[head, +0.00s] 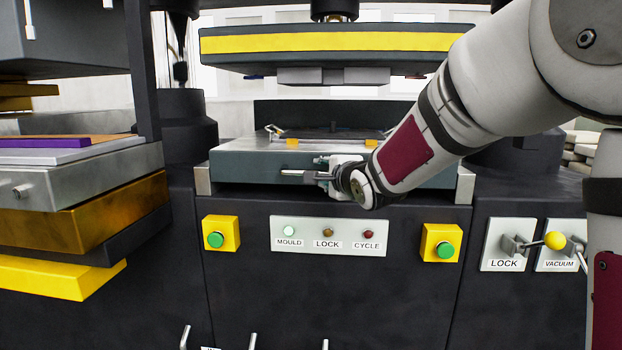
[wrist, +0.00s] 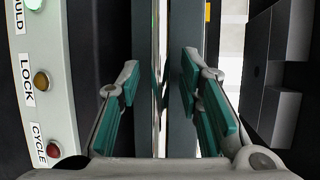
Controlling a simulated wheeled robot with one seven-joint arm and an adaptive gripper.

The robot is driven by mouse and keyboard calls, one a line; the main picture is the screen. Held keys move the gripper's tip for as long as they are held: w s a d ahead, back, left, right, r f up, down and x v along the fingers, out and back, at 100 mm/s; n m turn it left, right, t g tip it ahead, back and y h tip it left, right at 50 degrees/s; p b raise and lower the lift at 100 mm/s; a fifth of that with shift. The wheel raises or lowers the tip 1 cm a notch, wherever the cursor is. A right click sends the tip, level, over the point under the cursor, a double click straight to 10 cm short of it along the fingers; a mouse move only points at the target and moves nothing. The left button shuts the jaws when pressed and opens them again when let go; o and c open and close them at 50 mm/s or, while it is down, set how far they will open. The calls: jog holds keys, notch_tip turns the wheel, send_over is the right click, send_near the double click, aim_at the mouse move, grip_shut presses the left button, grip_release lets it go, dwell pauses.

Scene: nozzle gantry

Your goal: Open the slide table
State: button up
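The slide table (head: 250,163) is a grey metal slab in the middle of the press, below the raised upper platen, with its front near the press's front face. A bright metal handle bar (head: 292,173) shows at its front. My gripper (head: 325,170) is at the front of the table by this bar. In the wrist view my gripper (wrist: 160,65) is open, with one green-padded finger on each side of the bright bar (wrist: 160,120). Gaps show between the pads and the bar. My arm hides the right part of the table front.
Below the table is a lamp panel (head: 327,226) marked MOULD, LOCK and CYCLE; the MOULD lamp looks lit. Green buttons in yellow boxes (head: 221,233) flank it. LOCK (head: 514,243) and VACUUM (head: 555,241) levers are at right. Stacked plates (head: 80,185) stand at left.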

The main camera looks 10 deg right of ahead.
jog(key=shift+w, duration=0.25)
grip_shut()
